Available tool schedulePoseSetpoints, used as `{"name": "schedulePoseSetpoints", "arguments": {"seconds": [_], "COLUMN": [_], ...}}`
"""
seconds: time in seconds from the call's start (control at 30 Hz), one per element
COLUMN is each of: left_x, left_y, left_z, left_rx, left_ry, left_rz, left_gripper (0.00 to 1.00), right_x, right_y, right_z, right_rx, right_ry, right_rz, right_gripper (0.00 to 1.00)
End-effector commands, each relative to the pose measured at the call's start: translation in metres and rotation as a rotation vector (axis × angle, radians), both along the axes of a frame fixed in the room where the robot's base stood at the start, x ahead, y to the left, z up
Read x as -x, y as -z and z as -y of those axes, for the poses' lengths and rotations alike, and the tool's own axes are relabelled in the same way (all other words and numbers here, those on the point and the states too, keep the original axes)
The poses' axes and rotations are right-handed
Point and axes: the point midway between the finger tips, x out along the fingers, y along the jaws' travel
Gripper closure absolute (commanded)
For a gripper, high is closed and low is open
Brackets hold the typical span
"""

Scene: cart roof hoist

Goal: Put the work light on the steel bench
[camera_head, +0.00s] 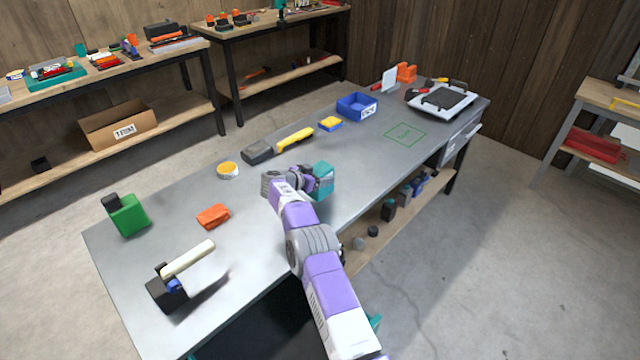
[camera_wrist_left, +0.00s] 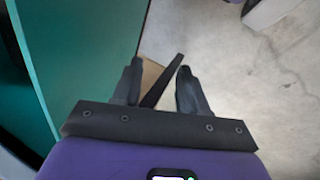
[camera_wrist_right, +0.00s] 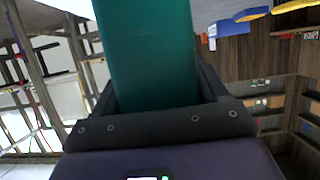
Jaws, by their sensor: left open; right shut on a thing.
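My right gripper (camera_head: 302,180) is shut on a teal boxy thing (camera_head: 323,179), probably the work light. It holds this thing over or close to the bench's right long edge; I cannot tell whether the thing touches the top. In the right wrist view the teal body (camera_wrist_right: 150,55) fills the space between the fingers. The steel bench (camera_head: 350,150) has a grey top with a green outlined patch (camera_head: 405,134) towards its far end. My left gripper (camera_wrist_left: 158,88) is open and empty in the left wrist view, above concrete floor and beside a teal panel. It does not show in the head view.
On the bench are a blue bin (camera_head: 357,106), a yellow-handled tool (camera_head: 295,139), a tape roll (camera_head: 228,170), an orange item (camera_head: 213,216), a green can (camera_head: 128,215) and a black clamp-like item (camera_head: 167,290). A tray (camera_head: 442,100) stands at the far end. The outlined patch is bare.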

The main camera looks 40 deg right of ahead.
Motion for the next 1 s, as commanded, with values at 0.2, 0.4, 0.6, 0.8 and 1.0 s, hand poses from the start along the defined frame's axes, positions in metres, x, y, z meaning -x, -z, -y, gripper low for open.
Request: {"name": "schedulePoseSetpoints", "arguments": {"seconds": [0.2, 0.4, 0.6, 0.8, 1.0], "left_x": [0.000, 0.000, 0.000, 0.000, 0.000], "left_y": [0.010, 0.009, 0.012, 0.011, 0.011], "left_z": [0.000, 0.000, 0.000, 0.000, 0.000], "left_rx": [0.000, 0.000, 0.000, 0.000, 0.000], "left_ry": [0.000, 0.000, 0.000, 0.000, 0.000], "left_rz": [0.000, 0.000, 0.000, 0.000, 0.000], "left_gripper": [0.57, 0.57, 0.57, 0.57, 0.57], "right_x": [0.000, 0.000, 0.000, 0.000, 0.000], "right_y": [0.031, 0.030, 0.036, 0.035, 0.034], "right_z": [0.000, 0.000, 0.000, 0.000, 0.000], "right_rx": [0.002, 0.002, 0.000, 0.000, 0.000], "right_ry": [0.000, -0.001, -0.001, -0.002, -0.002], "right_rz": [-0.001, 0.001, -0.001, -0.001, -0.001], "right_gripper": [0.68, 0.68, 0.24, 0.02, 0.02]}}
